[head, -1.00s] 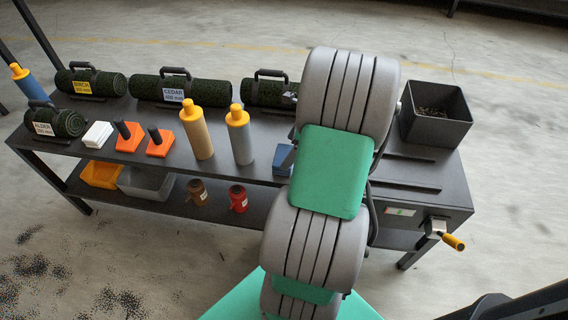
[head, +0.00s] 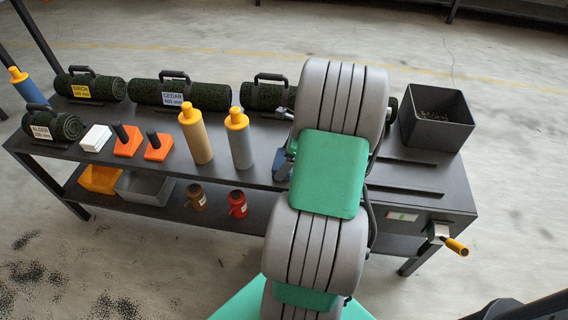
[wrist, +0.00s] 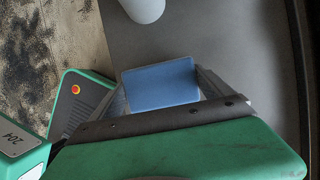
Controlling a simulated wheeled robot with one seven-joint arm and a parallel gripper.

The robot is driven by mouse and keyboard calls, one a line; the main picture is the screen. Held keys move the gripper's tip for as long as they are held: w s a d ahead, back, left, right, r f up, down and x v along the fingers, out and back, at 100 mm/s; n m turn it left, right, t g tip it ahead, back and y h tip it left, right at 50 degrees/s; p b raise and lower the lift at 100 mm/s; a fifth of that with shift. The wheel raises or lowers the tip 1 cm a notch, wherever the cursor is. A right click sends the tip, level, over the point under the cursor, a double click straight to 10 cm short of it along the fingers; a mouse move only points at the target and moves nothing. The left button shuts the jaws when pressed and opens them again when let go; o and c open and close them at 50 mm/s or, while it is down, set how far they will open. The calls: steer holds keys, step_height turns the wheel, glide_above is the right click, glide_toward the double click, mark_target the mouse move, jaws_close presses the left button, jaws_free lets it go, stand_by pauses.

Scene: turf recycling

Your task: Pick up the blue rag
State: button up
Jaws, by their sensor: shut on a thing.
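The blue rag (wrist: 160,84) is a flat, folded rectangle between the two grey fingers of my gripper (wrist: 161,76) in the wrist view. The fingers are shut on it at both sides. In the head view the blue rag (head: 280,163) shows only in part at the left of my arm, near the front edge of the dark workbench (head: 260,180); my arm hides the rest and most of the gripper. I cannot tell whether the rag touches the bench top.
A grey bottle (head: 241,145) with a yellow cap stands close left of the rag, beside a tan bottle (head: 196,140). Turf rolls (head: 205,95) lie along the back.

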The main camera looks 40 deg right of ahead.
mark_target(284, 159)
steer(key=shift+c, duration=0.9)
steer(key=shift+r, duration=0.1)
step_height(284, 159, up, 18)
steer(key=p, duration=0.5)
steer(key=shift+p, duration=0.35)
steer(key=o, duration=0.8)
steer(key=c, duration=0.6)
